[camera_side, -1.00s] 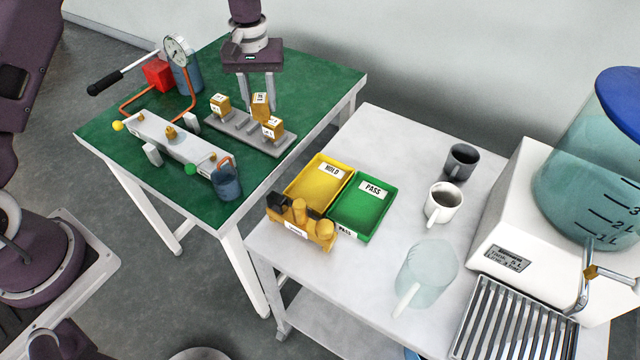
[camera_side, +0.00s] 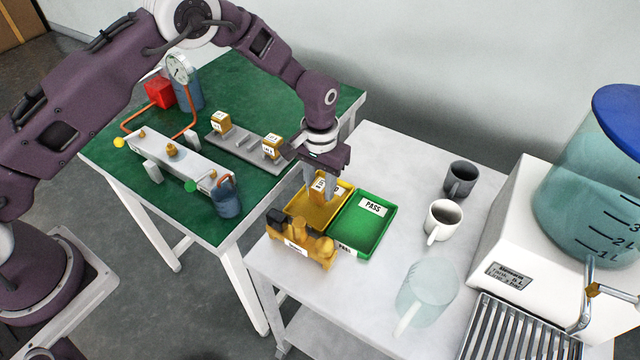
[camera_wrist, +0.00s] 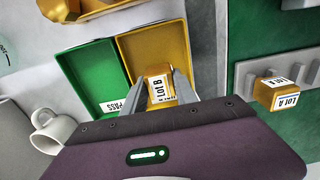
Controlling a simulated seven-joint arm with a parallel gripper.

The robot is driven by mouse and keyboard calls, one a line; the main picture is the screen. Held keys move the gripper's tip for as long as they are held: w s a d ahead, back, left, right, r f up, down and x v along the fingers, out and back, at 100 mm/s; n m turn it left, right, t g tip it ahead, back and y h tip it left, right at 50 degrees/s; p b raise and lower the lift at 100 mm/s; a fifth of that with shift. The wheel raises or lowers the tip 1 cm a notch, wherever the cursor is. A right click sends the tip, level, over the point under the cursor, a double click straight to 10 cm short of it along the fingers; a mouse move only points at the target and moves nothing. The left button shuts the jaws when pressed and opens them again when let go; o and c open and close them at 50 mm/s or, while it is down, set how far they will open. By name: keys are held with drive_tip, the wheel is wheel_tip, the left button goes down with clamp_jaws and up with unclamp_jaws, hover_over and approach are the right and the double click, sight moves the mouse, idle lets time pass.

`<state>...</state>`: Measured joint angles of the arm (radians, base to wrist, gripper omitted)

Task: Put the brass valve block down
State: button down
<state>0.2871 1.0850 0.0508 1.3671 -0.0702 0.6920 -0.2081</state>
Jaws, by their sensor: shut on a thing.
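The brass valve block (camera_side: 318,188) is between the fingers of my gripper (camera_side: 320,182), over the yellow HOLD tray (camera_side: 345,199). In the wrist view the block (camera_wrist: 159,86) shows a label reading LOT B, and my gripper (camera_wrist: 160,92) is shut on it. The yellow tray (camera_wrist: 126,52) lies behind and around it in that view. I cannot tell whether the block touches the tray floor. The green PASS tray (camera_side: 362,228) is directly to the right of the yellow one and is empty.
A brass holder with knobs (camera_side: 301,243) stands just in front of the trays. A white mug (camera_side: 443,220), a dark mug (camera_side: 461,179) and a clear jug (camera_side: 428,284) are to the right. Two other brass blocks (camera_side: 221,122) (camera_side: 272,147) stay on the grey rack on the green table.

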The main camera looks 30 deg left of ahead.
drive_tip(key=shift+f, duration=0.1)
drive_tip(key=c, duration=1)
unclamp_jaws()
drive_tip(key=shift+o, duration=0.2)
wheel_tip(320, 180, up, 12)
wheel_tip(320, 180, up, 10)
drive_tip(key=t, duration=0.1)
hover_over(320, 185)
drive_tip(key=s+a, duration=0.3)
drive_tip(key=s+a+r+t, duration=0.2)
drive_tip(key=s+a+r, duration=0.3)
drive_tip(key=s+r, duration=0.4)
drive_tip(key=s+a+t, duration=0.1)
drive_tip(key=s+a, duration=0.1)
drive_tip(key=s, duration=0.7)
drive_tip(key=s+a+t, duration=0.1)
drive_tip(key=s+a, duration=0.1)
drive_tip(key=s, duration=0.8)
drive_tip(key=shift+s+a+r+t, duration=0.2)
drive_tip(key=shift+t, duration=0.1)
